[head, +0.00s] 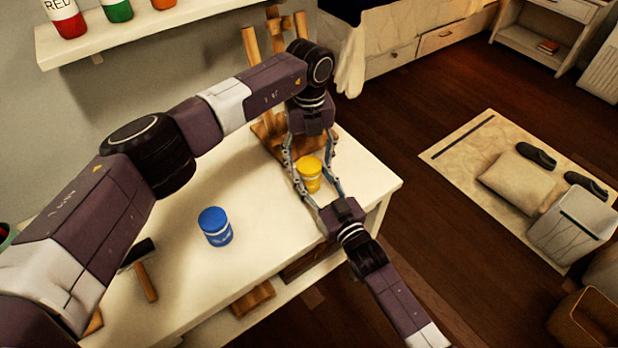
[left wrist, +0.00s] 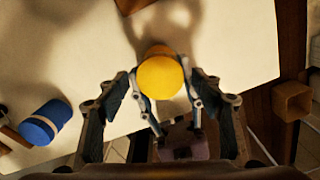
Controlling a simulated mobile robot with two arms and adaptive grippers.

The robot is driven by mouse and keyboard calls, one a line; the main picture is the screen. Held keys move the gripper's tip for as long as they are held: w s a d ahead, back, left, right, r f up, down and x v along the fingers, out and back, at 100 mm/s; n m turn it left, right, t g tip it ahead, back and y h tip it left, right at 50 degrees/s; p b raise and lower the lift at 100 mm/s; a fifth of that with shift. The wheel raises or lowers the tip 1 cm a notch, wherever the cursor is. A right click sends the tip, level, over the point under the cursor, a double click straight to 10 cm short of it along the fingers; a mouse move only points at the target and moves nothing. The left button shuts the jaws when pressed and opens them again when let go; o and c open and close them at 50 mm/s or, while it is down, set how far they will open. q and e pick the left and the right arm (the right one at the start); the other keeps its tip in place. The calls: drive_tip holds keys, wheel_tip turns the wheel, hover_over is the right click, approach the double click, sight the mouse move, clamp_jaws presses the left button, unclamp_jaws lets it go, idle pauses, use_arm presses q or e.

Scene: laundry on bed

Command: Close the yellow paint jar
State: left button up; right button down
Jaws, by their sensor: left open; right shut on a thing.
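The yellow paint jar (head: 309,178) stands upright near the right end of the white table, with a yellow top and a pale band. A round yellow lid (left wrist: 160,77) covers its top in the left wrist view; I cannot tell how tightly it sits. My right gripper (head: 322,190) comes from the front right and is shut on the jar's body; its fingers also show in the left wrist view (left wrist: 173,112). My left gripper (head: 311,158) points down from above, open, with its fingers spread on either side of the lid (left wrist: 160,82).
A wooden easel (head: 268,135) is behind. A shelf (head: 110,38) with paint bottles hangs on the wall. The table's right edge is close to the yellow jar.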

use_arm(q)
drive_tip(key=shift+w+r, duration=0.1)
drive_tip(key=shift+r, duration=3.45)
drive_tip(key=shift+c, duration=0.4)
drive_tip(key=shift+r, duration=0.4)
drive_tip(key=shift+f, duration=0.15)
drive_tip(key=shift+f, duration=3.95)
drive_tip(key=shift+c, duration=0.3)
drive_tip(key=c, duration=1)
drive_tip(key=o, duration=1.1)
drive_tip(key=shift+o, duration=0.2)
